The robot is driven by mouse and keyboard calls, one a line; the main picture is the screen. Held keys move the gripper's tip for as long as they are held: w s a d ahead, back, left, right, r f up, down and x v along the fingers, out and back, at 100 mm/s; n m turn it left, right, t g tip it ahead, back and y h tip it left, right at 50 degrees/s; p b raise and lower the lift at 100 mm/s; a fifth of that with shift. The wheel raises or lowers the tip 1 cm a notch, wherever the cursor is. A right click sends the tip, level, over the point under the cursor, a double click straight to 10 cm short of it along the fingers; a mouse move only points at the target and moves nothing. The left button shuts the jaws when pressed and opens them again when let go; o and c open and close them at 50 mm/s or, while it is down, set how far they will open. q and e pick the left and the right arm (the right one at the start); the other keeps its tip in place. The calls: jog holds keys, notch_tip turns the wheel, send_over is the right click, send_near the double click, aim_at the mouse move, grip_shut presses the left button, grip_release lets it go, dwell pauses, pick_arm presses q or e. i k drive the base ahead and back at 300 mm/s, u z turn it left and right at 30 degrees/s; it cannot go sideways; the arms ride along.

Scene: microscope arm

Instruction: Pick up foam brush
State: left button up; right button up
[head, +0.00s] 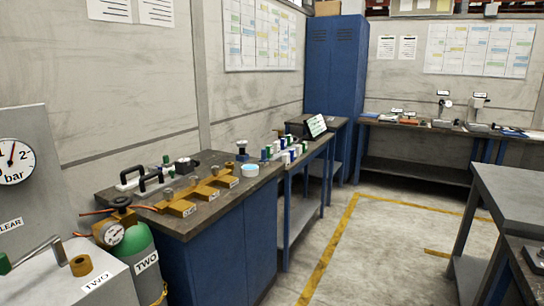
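I cannot make out a foam brush in the head view. Small items on the far bench (432,127) and on the bench along the left wall are too small to tell apart at this distance. Neither of my grippers shows in this view.
A near workbench (225,211) carries brass valve blocks (178,206), black handles and a round blue-topped item (250,170). A green cylinder (141,248) with a gauge stands at the lower left. Grey tables (515,190) stand at right. The floor (385,235) between is clear.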

aim_at(264, 162)
jog(key=z, duration=0.8)
jog(key=i, duration=3.2)
jog(key=u, duration=1.75)
